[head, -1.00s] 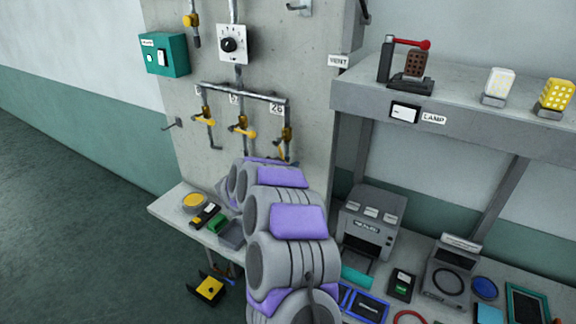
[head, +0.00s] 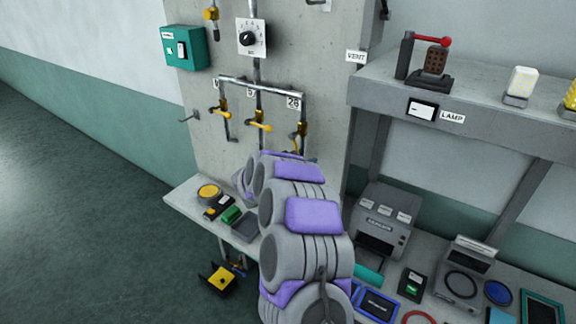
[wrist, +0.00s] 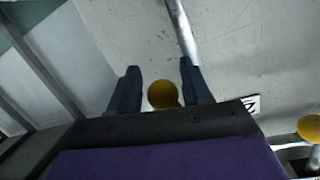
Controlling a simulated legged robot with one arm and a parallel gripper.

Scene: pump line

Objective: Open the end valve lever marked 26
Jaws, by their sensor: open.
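The label 26 (head: 293,103) hangs at the right end of the pipe manifold on the concrete panel. The end valve (head: 302,129), with yellow parts, is just below it; my arm partly hides what lies under it. In the wrist view a round yellow lever end (wrist: 162,95) appears between the two dark fingers of my gripper (wrist: 160,88). It seems to be the end valve's lever. The fingers are open, with gaps on both sides. Contact cannot be told. My gripper is hidden behind my arm in the head view.
Two more yellow-levered valves, a left one (head: 218,112) and a middle one (head: 259,126), hang close by. Another yellow lever (wrist: 311,127) shows at the wrist view's right edge. A small shelf (head: 185,205) with devices is below; the lamp shelf (head: 460,128) is right.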

